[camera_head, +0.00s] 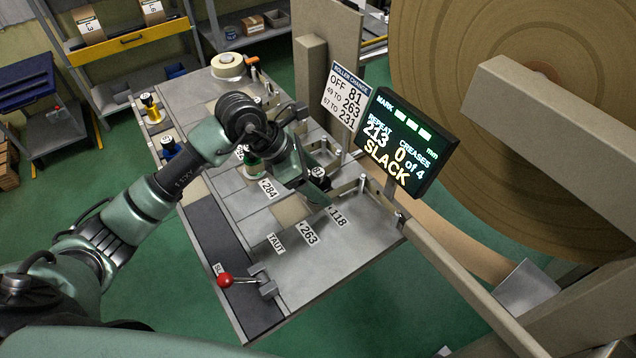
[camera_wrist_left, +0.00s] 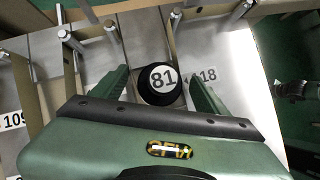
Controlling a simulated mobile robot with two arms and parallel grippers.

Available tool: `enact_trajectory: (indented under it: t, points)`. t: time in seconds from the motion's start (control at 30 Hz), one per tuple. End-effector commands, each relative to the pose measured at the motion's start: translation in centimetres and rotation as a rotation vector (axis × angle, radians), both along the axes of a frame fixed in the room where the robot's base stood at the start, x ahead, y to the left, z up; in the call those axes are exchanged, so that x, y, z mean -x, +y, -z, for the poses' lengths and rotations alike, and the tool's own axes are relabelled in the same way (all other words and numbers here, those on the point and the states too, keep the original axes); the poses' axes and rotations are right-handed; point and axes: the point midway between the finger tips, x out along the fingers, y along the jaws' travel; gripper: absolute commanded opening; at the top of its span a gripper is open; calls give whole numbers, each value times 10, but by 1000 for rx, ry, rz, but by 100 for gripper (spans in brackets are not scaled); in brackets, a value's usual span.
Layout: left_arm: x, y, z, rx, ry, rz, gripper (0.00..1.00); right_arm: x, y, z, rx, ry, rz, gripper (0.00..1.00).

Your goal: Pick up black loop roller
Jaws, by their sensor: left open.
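The black roller (camera_wrist_left: 161,96) has a round white top marked 81 and stands upright between the fingers of my left gripper (camera_wrist_left: 158,84) in the left wrist view. The fingers are open, one on each side of it, and I see no clear contact. In the head view the top of the black roller (camera_head: 318,172) shows beside my left gripper (camera_head: 312,187), which covers most of it. My right gripper is not in view.
A green roller (camera_head: 251,166) stands close to my left arm, and a blue one (camera_head: 171,148) at the left edge. Metal posts (camera_wrist_left: 109,27) stand near the roller. A screen (camera_head: 405,140) reads SLACK. The table's front plate (camera_head: 325,265) is clear.

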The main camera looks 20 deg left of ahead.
Motion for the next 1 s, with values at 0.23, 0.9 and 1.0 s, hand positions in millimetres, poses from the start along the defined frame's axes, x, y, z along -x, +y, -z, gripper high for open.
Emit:
enact_trajectory:
  t: [0.23,0.9,1.0]
  points:
    - [-2,-3,6,-1,0,-1,75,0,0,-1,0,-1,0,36]
    - [-2,-3,1,-1,-4,0,4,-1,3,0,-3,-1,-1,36]
    - [-3,-3,-8,0,-5,1,4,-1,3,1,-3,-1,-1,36]
